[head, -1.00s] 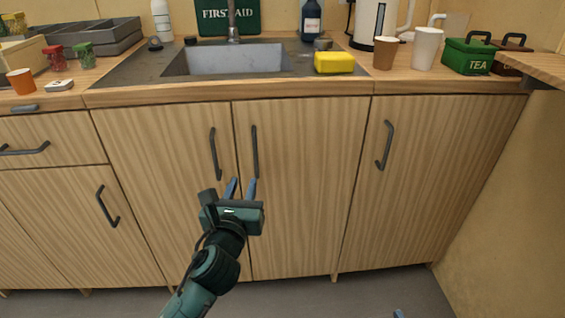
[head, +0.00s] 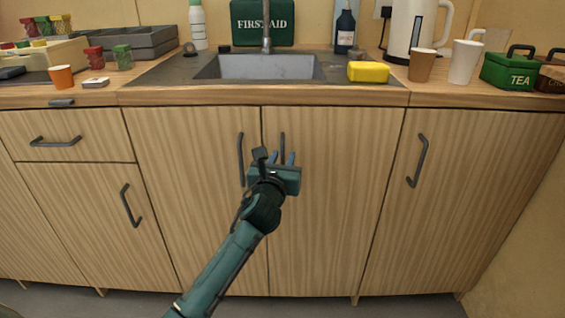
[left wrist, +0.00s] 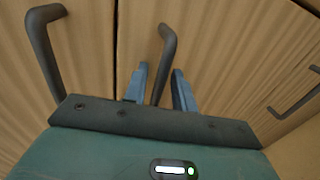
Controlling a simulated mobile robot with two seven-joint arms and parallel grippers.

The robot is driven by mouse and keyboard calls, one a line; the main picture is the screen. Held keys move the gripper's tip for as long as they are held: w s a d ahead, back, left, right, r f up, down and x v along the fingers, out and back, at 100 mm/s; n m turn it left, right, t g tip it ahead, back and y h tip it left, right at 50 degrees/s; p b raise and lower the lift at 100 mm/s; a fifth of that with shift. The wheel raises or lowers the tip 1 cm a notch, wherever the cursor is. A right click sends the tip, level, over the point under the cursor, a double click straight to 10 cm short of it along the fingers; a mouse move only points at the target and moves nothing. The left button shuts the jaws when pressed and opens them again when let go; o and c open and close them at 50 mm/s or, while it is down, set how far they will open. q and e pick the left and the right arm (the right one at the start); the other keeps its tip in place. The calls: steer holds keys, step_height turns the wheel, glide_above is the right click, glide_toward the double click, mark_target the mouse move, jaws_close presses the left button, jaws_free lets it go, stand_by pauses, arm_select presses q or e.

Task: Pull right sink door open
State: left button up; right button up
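The right sink door (head: 335,210) is a pale wood panel below the sink, closed flush with its neighbours. Its dark upright bar handle (head: 283,141) is near its left edge; the lower part is hidden behind my left gripper (head: 284,157). In the left wrist view, this handle (left wrist: 167,50) runs down between the two blue fingers of my left gripper (left wrist: 160,75). The fingers are open, one on each side of the bar, with gaps showing. The left sink door (head: 195,200) is closed too, its handle (head: 241,158) just left of the gripper. My right gripper is out of view.
The countertop (head: 230,96) overhangs the doors, with the sink (head: 268,67), a yellow sponge (head: 368,72) and cups on it. Another cabinet door with a handle (head: 417,160) is to the right. A drawer (head: 75,150) is at left. The space before the doors is clear.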

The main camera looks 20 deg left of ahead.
arm_select(q)
steer(key=shift+w, duration=0.1)
steer(key=shift+c, duration=0.6)
jaws_close()
